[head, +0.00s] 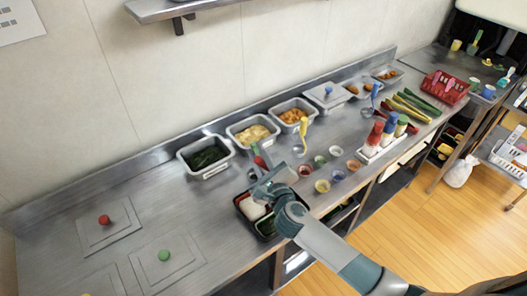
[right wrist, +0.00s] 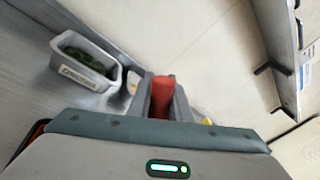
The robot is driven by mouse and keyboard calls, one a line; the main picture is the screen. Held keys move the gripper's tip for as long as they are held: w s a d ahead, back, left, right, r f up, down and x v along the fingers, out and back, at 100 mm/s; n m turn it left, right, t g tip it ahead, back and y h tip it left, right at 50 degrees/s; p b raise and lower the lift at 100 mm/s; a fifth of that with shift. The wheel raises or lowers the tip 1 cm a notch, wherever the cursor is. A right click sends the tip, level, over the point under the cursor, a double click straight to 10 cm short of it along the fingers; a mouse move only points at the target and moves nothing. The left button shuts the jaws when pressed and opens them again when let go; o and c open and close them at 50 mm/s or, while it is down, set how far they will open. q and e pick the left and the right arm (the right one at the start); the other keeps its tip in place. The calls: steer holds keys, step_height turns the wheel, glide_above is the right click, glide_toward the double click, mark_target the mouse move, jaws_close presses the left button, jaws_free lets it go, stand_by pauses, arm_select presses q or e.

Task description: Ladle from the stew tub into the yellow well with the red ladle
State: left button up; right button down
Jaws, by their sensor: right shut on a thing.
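My right gripper (head: 262,180) is shut on the red ladle (head: 259,161), whose red handle shows between the fingers in the right wrist view (right wrist: 163,88). It is above the dark bento tray (head: 240,199); the ladle's bowl is hard to make out. The tray holds white rice and something green; my gripper and arm cover part of it, and I cannot make out a yellow well. Tubs of green food (head: 205,171), pale yellow food (head: 253,146) and orange food (head: 293,122) stand behind. I cannot tell which is the stew tub. My left gripper is not in view.
Small cups (head: 322,186) and a bottle rack (head: 371,151) are right of the tray. Lids with red (head: 104,219) and green (head: 164,255) knobs lie at left. A wall shelf (head: 165,10) is above.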

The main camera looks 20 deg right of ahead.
steer(key=a+f+n+p, duration=0.1)
steer(key=a+f+n, duration=0.5)
steer(key=n, duration=0.1)
steer(key=shift+s+f+n+p, duration=0.25)
steer(key=shift+s+n+p, duration=0.05)
stand_by(0.4)
steer(key=shift+a, duration=0.15)
stand_by(1.2)
steer(key=d+r+m+p, duration=0.1)
steer(key=r+m+p, duration=0.1)
steer(key=shift+w+d+r+m, duration=0.1)
steer(key=shift+d+r+m, duration=0.15)
steer(key=shift+d+m, duration=0.15)
steer(key=shift+d+r, duration=0.1)
steer(key=shift+d, duration=0.05)
